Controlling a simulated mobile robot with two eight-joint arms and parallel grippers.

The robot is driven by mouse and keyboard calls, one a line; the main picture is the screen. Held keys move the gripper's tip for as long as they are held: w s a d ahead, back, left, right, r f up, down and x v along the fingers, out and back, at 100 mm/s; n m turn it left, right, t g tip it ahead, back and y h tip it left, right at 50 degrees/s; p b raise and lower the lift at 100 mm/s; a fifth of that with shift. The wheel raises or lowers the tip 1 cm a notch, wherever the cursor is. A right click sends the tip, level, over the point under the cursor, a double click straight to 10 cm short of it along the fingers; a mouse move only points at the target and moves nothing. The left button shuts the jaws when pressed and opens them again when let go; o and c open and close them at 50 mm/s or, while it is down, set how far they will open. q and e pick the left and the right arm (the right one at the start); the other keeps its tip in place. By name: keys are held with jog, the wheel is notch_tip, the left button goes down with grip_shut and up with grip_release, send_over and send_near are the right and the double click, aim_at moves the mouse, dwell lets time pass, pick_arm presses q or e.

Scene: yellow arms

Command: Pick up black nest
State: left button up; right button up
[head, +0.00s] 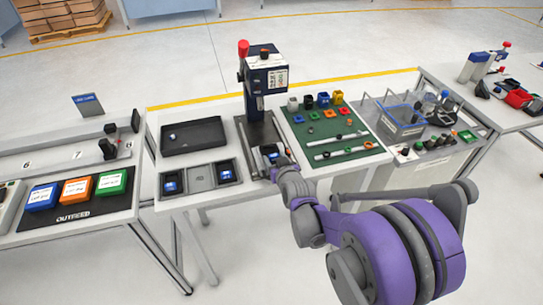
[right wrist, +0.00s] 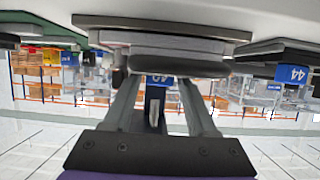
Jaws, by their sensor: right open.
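A black nest (head: 269,153) with a blue piece in it sits at the foot of the dark blue press (head: 262,75) in the head view. My right gripper (head: 274,168) is at its near side, partly hidden by its own wrist. In the right wrist view, which looks upside down, the open fingers of my right gripper (right wrist: 155,95) point at a dark, rounded block (right wrist: 178,67), probably the nest. I cannot tell whether they touch it. My left gripper is not in view.
Left of the press, a tray (head: 200,177) holds two more black nests with blue pieces. A black bin (head: 193,136) lies behind it. A green mat (head: 325,133) with coloured parts is on the right. The red-knobbed press column stands close behind my gripper.

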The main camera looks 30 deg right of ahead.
grip_shut()
dwell(0.4)
